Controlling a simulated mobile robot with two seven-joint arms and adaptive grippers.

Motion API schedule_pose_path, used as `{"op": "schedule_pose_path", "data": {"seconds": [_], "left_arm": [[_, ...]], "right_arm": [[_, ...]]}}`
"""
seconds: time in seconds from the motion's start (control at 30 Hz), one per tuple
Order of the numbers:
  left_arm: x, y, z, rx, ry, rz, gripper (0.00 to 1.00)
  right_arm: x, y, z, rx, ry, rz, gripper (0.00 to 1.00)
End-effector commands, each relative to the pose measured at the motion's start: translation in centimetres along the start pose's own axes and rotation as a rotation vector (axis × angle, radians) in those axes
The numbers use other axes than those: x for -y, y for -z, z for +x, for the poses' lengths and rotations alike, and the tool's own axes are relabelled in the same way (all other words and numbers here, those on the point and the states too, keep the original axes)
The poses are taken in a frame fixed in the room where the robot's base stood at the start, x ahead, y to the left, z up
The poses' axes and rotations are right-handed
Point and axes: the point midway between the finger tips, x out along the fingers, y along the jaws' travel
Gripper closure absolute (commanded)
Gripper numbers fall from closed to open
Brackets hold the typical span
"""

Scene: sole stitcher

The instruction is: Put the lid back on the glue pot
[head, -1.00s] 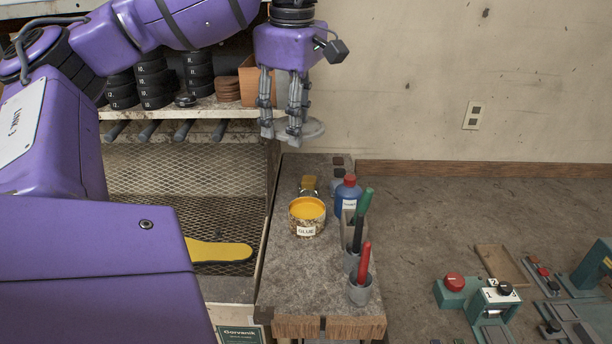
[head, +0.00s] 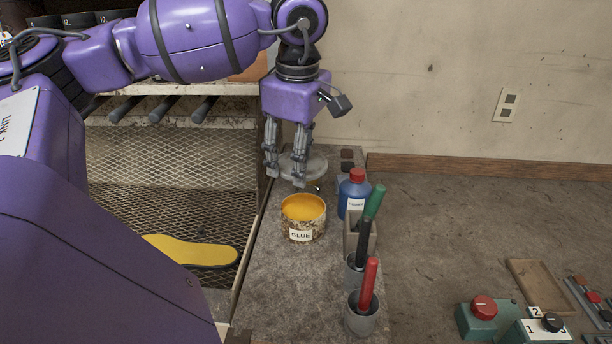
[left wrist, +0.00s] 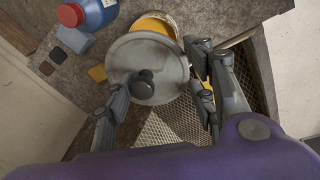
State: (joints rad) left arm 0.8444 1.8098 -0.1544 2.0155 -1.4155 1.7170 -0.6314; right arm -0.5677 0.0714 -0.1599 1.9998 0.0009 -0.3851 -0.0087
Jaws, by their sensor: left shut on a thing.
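The glue pot (head: 303,228) stands upright and open on the bench's narrow left part, with yellow glue showing inside. My left gripper (head: 286,184) is shut on the round grey lid (head: 316,166), behind and above the pot in the head view. In the left wrist view the lid (left wrist: 160,55) has a dark knob and sits between the two fingertips (left wrist: 165,95); exactly where they grip it is unclear. There it hides much of the pot (left wrist: 158,20), whose yellow glue shows past its edge. My right gripper is not in view.
A blue bottle with a red cap (head: 355,196) stands right of the pot. Cups hold green, black and red-handled tools (head: 369,285) nearer the front. A mesh shelf with a yellow sole (head: 190,251) is at left. The bench before the pot is clear.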

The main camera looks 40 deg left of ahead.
Motion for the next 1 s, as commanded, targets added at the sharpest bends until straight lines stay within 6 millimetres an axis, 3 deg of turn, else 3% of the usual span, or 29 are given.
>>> {"op": "schedule_pose_path", "data": {"seconds": [0.03, 0.13, 0.47, 1.0], "left_arm": [[0.1, 0.0, 1.8, -0.010, 0.008, -0.001, 0.75], [0.2, -0.2, 3.2, -0.007, 0.007, 0.000, 0.75], [0.4, -0.6, 5.0, 0.001, 0.000, 0.000, 0.75], [1.0, -1.0, 9.6, 0.000, 0.002, 0.000, 0.75]], "right_arm": [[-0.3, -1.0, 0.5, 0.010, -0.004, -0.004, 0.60], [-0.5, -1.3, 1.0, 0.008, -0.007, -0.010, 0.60], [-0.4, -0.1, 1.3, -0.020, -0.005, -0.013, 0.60], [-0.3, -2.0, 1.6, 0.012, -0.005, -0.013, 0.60]]}}
